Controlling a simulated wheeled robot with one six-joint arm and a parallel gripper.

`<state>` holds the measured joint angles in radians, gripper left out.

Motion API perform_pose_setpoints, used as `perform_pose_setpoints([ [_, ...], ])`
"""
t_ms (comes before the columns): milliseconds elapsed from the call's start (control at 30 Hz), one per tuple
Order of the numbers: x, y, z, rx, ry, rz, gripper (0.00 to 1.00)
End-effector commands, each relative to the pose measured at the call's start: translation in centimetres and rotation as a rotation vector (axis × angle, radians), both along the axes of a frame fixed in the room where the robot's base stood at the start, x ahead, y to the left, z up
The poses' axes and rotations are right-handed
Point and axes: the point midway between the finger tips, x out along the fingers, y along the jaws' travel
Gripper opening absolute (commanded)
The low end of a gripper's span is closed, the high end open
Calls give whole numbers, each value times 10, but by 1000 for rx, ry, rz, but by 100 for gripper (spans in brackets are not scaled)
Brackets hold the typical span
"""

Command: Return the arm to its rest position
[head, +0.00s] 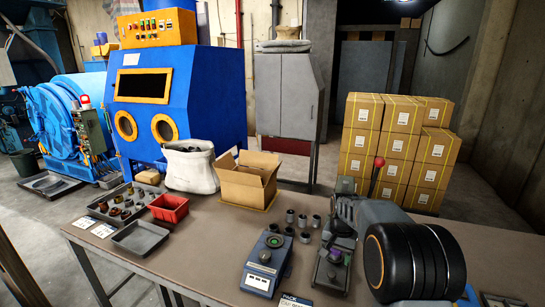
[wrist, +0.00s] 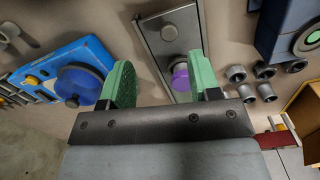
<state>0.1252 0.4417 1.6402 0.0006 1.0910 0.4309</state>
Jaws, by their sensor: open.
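My gripper (wrist: 160,78) shows in the wrist view with its two green fingers spread wide and nothing between them. A grey fixture (wrist: 151,30) with a purple knob (wrist: 180,77) and a round grey knob lies beyond the fingertips, with the purple knob seen near the right finger. In the head view my grey and black arm fills the lower right, over the bench (head: 220,236). The same grey fixture (head: 331,277) shows beside it, left of the arm. I cannot clearly make out the fingers in the head view.
A blue device (head: 262,266) with a green knob and several grey cups (head: 302,221) stand left of the fixture. An open carton (head: 247,187), a red bin (head: 168,208) and a grey tray (head: 140,238) are farther left. A blue tool holder (wrist: 90,50) is left in the wrist view.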

Motion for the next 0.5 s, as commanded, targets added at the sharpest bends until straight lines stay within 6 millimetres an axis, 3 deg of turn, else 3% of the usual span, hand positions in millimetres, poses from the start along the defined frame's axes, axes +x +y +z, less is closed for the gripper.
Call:
perform_pose_setpoints([
  [300, -120, 33, 36, -11, -91, 379, 57],
  [500, -187, 49, 50, -37, -184, 516, 57],
])
